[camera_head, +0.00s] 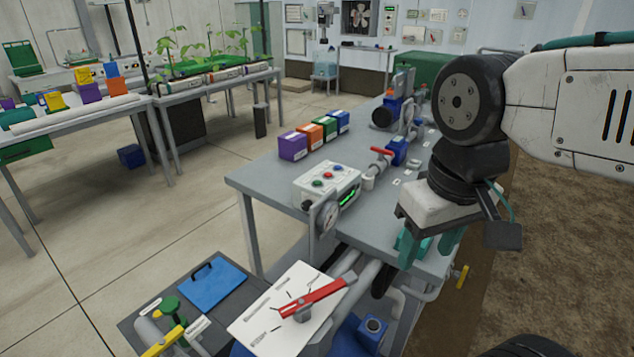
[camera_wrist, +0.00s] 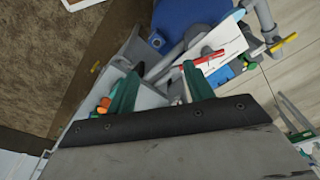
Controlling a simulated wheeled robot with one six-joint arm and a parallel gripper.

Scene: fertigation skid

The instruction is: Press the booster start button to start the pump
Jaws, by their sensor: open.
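A white control box (camera_head: 326,187) sits on the near end of the grey bench (camera_head: 255,185). I cannot make out the box there.
Purple, orange, green and blue boxes (camera_head: 293,146) line the bench's left side. A red lever (camera_head: 312,298) on a white panel lies below, near pipes.

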